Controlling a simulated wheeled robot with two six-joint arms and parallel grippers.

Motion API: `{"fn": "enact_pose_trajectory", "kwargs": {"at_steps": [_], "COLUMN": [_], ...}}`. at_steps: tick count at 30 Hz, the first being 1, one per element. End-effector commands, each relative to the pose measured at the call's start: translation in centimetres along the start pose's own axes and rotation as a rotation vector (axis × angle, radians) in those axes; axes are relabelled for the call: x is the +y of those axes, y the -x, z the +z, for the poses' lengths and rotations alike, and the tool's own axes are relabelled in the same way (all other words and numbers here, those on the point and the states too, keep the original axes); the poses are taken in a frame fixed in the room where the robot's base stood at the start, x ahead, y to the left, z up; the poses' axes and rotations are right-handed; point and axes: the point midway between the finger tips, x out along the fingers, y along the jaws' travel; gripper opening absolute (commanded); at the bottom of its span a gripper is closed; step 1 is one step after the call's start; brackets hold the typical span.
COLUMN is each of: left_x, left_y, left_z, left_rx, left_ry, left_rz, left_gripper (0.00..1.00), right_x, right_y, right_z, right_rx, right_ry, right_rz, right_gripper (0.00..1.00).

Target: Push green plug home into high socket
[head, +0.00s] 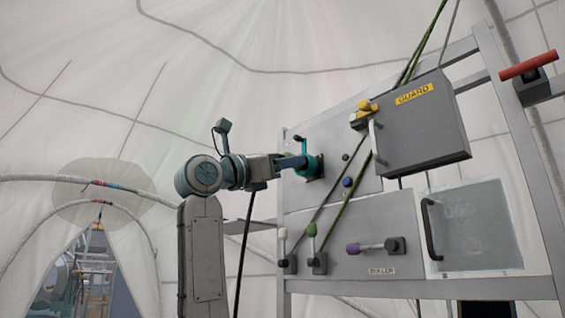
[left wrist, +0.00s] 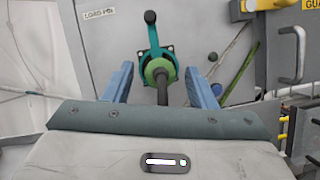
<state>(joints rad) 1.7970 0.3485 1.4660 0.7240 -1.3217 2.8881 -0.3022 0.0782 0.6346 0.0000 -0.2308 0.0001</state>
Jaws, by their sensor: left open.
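The green plug (left wrist: 154,65) sits at the mouth of the teal socket (left wrist: 170,57) in the left wrist view, with a dark stem running back toward me. The teal socket also shows on the grey panel in the head view (head: 316,168), its lever pointing up. My left gripper (head: 298,162) reaches it from the left. In the left wrist view its two blue fingers (left wrist: 158,70) are open, one on each side of the plug, with gaps visible. How deep the plug sits is hidden. My right gripper is not in view.
A grey guard box (head: 425,130) juts out to the right of the socket, with a yellow-knobbed lever beside it. Below are white, green and purple knobbed levers (head: 372,247). Green and grey ropes slant across the panel. A dark cable (head: 243,245) hangs below my left arm.

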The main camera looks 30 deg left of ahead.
Motion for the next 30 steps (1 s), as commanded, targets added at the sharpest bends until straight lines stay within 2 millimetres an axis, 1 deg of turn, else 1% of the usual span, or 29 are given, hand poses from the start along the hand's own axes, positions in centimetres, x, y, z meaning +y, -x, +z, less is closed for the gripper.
{"fn": "enact_pose_trajectory", "kwargs": {"at_steps": [2,5,8,12,15,18,23,30], "left_x": [0.0,0.0,-0.1,-0.1,-0.1,-0.1,0.0,0.0], "left_y": [0.0,1.0,2.7,5.8,7.7,9.2,10.6,10.8], "left_z": [0.0,-0.2,-0.4,-0.4,-0.4,-0.3,-0.1,0.0], "left_rx": [0.0,-0.002,-0.001,-0.003,-0.002,-0.001,-0.001,0.001], "left_ry": [0.0,-0.001,-0.002,-0.002,-0.002,-0.001,-0.001,0.0], "left_rz": [0.0,0.002,0.002,0.003,0.003,0.002,0.001,0.0], "left_gripper": [0.52,0.52,0.52,0.52,0.52,0.52,0.52,0.52], "right_x": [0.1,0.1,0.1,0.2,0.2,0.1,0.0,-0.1], "right_y": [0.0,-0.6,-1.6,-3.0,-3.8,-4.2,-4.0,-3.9], "right_z": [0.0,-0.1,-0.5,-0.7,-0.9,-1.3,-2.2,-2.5], "right_rx": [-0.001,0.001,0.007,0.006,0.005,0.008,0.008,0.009], "right_ry": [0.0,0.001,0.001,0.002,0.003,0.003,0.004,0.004], "right_rz": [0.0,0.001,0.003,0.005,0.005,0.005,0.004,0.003], "right_gripper": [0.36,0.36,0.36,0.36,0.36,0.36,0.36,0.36]}}
